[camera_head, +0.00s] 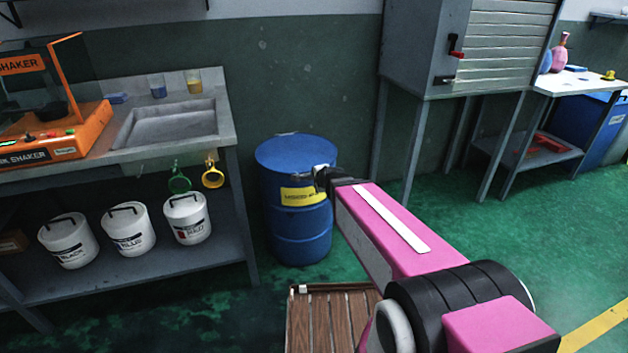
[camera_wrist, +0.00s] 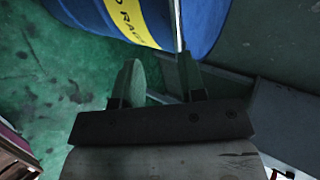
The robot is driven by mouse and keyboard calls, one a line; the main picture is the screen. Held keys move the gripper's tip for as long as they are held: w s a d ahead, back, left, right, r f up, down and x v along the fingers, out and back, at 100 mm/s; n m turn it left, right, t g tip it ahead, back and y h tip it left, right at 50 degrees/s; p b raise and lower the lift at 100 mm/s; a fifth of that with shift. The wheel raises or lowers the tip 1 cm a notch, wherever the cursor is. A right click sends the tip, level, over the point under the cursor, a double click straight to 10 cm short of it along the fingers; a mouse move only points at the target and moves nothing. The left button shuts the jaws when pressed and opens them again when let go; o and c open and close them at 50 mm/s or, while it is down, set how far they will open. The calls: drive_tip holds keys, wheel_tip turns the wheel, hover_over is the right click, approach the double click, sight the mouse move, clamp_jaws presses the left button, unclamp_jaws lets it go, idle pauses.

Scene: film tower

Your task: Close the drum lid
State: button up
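A blue drum (camera_head: 300,238) with a yellow label stands on the green floor between the sink bench and the grey cabinet. Its round blue lid (camera_head: 292,152) looks flat and level across the top, with a small pale fitting at the back rim. From this angle I cannot tell whether it is fully seated. My gripper (camera_head: 318,178) is at the drum's right front, just below the rim. In the wrist view, the drum (camera_wrist: 95,12) fills the top, and my gripper (camera_wrist: 158,85) has its fingers spread with nothing visible held between them. Contact with the drum cannot be told.
A grey cabinet on legs (camera_head: 415,60) stands behind right. A slatted wooden pallet (camera_head: 325,320) lies in front. Green floor is clear at right.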

drive_tip(key=v, duration=0.3)
drive_tip(key=shift+s+d+r, duration=0.1)
drive_tip(key=shift+s+r, duration=0.15)
drive_tip(key=s+d+f+n+g+h, duration=0.3)
drive_tip(key=s+d+f+n+g, duration=0.7)
drive_tip(key=s+d+n, duration=0.3)
drive_tip(key=shift+s+d+n+g, duration=0.2)
drive_tip(key=shift+n+g, duration=0.2)
drive_tip(key=shift+n, duration=0.5)
